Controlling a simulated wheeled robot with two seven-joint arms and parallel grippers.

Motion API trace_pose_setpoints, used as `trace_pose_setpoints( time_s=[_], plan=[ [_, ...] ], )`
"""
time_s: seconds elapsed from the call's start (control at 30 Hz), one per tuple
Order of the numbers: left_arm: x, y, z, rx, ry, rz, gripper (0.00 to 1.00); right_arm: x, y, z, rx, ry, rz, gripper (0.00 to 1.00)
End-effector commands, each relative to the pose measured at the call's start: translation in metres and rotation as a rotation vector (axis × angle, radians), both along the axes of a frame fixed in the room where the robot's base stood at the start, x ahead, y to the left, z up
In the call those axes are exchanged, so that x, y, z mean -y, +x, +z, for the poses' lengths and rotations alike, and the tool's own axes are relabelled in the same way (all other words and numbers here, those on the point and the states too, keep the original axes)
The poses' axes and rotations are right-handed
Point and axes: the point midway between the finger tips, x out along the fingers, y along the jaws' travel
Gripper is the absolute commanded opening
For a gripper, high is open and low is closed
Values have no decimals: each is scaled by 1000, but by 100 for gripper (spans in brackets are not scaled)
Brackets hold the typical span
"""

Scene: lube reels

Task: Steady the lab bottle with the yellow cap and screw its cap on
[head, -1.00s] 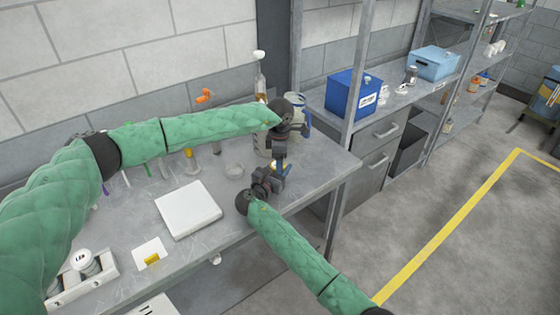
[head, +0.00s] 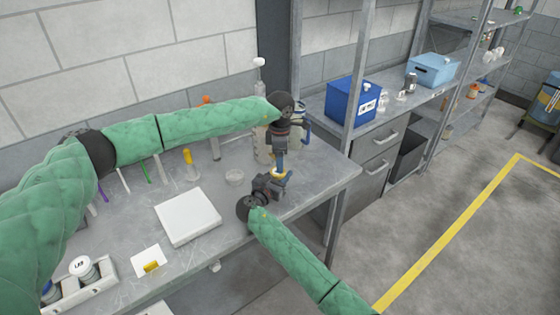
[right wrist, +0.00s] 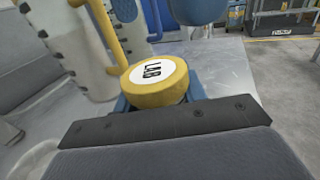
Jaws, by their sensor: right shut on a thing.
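The yellow cap (right wrist: 158,80), with a white LAB label on its flat top, faces up in the right wrist view, between blue finger pads. It also shows in the head view (head: 279,174). The bottle body under it is hidden, so its seating cannot be judged. My right gripper (head: 282,178) is shut just below the cap, apparently on the lab bottle. My left gripper (head: 281,160) points down right above the cap. Its two blue fingertips (right wrist: 160,10) appear apart at the top of the right wrist view, with nothing visible between them.
A rack (head: 78,290) with white-capped bottles stands front left. A jug (head: 300,122) is close behind my left gripper. The table's right edge is near.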

Motion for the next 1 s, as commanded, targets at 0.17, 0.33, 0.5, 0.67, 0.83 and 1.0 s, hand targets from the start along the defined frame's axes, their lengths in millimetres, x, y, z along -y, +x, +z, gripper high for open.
trace_pose_setpoints(
  time_s=[0.17, 0.33, 0.5, 0.67, 0.83, 1.0],
  plan=[
    [0, 0, -1, -1, 0, 0, 76, -1, 0, -1, -1, 1, 1, 0],
    [1, -6, -13, -17, -7, 3, 76, -1, -1, -1, -1, 1, 1, 0],
    [7, -5, -1, -18, -58, 46, 76, -1, 0, 0, -1, 1, 1, 0],
    [7, -3, 8, -17, -61, 205, 76, -1, 0, -1, -1, 1, 1, 0],
    [4, 0, 18, -15, -57, 406, 76, -1, 0, 0, -1, 1, 1, 0],
    [2, 2, 27, -12, -50, 645, 76, -1, 0, 0, 0, 0, 1, 0]
  ],
)
